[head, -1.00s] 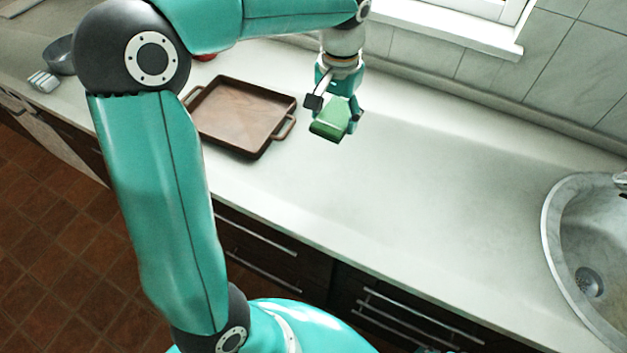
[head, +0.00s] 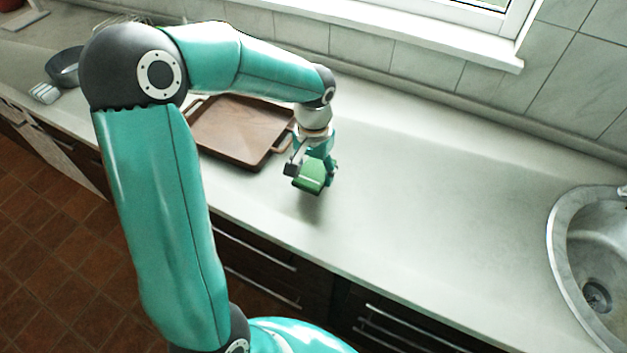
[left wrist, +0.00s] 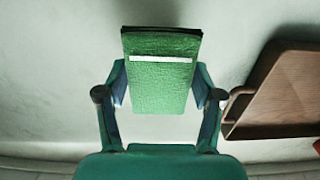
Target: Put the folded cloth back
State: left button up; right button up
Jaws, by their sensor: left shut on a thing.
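The folded cloth is green with a white stripe (left wrist: 160,85) and shows between my fingers in the left wrist view. It also shows in the head view (head: 309,178), below the fingers. My left gripper (head: 313,165) is shut on the cloth and holds it over the counter, to the right of the brown tray. A soft shadow lies on the counter under the cloth; the height of the gap is hard to tell. My right gripper is not in view.
The brown tray (head: 228,148) with handles stands left of the gripper, partly behind my arm. A sink (head: 562,245) is at the far right. A dark bowl (head: 66,67) is at the far left. The counter (head: 430,190) between gripper and sink is clear.

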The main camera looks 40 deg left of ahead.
aim_at(314, 183)
pick_arm(q)
notch_tip(314, 183, down, 4)
jog(key=shift+f, duration=0.2)
jog(key=shift+f, duration=0.15)
jog(key=o, duration=1.1)
